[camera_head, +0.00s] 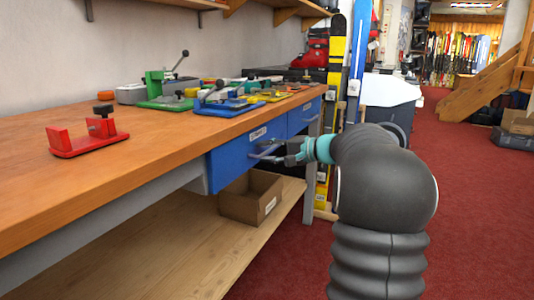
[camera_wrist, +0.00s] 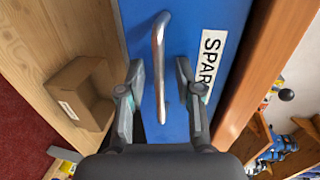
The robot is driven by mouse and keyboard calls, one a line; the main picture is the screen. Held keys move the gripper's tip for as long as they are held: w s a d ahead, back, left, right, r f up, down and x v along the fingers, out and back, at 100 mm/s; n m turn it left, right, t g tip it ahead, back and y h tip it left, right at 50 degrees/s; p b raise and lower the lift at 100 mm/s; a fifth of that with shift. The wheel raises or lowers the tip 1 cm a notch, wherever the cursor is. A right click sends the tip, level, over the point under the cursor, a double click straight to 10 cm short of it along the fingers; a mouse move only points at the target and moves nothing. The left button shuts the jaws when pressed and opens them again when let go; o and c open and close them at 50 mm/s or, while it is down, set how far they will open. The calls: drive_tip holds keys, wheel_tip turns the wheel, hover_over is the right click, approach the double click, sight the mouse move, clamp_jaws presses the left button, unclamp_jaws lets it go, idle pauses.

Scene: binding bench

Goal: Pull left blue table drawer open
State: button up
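The left blue drawer (camera_head: 228,163) is under the wooden bench top, and its front looks about flush with the bench. My gripper (camera_head: 278,152) is in front of this drawer. In the wrist view, my gripper (camera_wrist: 160,72) is open, with one finger on each side of the handle and visible gaps between. Whether the fingertips reach past the bar is hard to tell.
A second blue drawer (camera_head: 303,116) is to the right. A cardboard box (camera_head: 251,198) stands on the lower wooden shelf (camera_head: 190,250). Several coloured jigs, including a red one (camera_head: 88,140), stand on the bench top (camera_head: 150,150). Skis (camera_head: 335,70) lean beyond the bench. Red carpet (camera_head: 470,200) is clear at right.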

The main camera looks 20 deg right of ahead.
drive_tip(key=shift+w+a, duration=0.1)
drive_tip(key=shift+c, duration=0.3)
clamp_jaws()
